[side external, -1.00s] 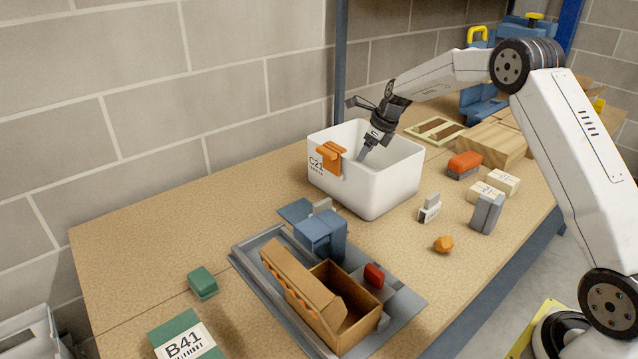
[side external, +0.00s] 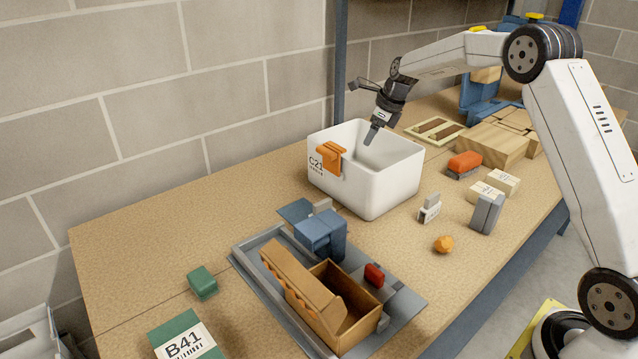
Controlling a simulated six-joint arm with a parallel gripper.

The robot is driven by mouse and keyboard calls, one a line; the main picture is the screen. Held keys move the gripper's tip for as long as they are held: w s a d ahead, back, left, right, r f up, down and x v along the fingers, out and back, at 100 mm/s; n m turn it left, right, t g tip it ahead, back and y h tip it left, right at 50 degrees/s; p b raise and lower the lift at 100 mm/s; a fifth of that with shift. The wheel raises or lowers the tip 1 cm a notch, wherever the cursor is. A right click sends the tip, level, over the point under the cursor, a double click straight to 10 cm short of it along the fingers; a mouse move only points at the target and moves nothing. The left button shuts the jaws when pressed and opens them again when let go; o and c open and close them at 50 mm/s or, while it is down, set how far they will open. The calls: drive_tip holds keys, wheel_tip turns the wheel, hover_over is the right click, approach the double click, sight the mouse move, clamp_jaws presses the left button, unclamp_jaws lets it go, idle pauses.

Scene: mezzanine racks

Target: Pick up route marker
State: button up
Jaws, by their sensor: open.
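My gripper (side external: 372,136) points down over the white bin (side external: 380,199) marked C21, its fingertips near the level of the far rim. It is open, with nothing seen between its fingers. An orange clip-like piece (side external: 330,158) hangs over the bin's front left rim, apart from my gripper and to its left. I cannot tell for certain which thing is the route marker; the orange piece may be it. The bin's floor is hidden by its front walls.
A grey tray (side external: 254,266) holds an open cardboard box (side external: 345,335) and a blue device (side external: 322,232). A green block (side external: 202,282) and green B41 box (side external: 187,340) lie front left. An orange lump (side external: 443,244), small cartons and wooden blocks (side external: 492,144) stand right. Table left of the bin is clear.

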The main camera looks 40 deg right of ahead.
sight(431, 206)
drive_tip(key=s+d+n, duration=0.1)
drive_tip(key=s+n, duration=0.1)
drive_tip(key=s+d+n+g, duration=0.1)
drive_tip(key=s+n, duration=0.1)
drive_tip(key=s, duration=0.1)
drive_tip(key=s+d+n, duration=0.2)
drive_tip(key=shift+s+d+g+h, duration=0.1)
drive_tip(key=shift+s+g+h, duration=0.1)
drive_tip(key=shift+g+h, duration=0.2)
drive_tip(key=s+d+n+g, duration=0.2)
drive_tip(key=s+d+n, duration=0.1)
drive_tip(key=s+n, duration=0.5)
drive_tip(key=shift+m+h, duration=0.4)
drive_tip(key=shift+m, duration=0.2)
drive_tip(key=shift+s+d+f, duration=0.1)
drive_tip(key=shift+s+f, duration=0.05)
drive_tip(key=shift+f, duration=4.35)
drive_tip(key=shift+s+f, duration=0.15)
drive_tip(key=shift+f, duration=4.3)
clamp_jaws()
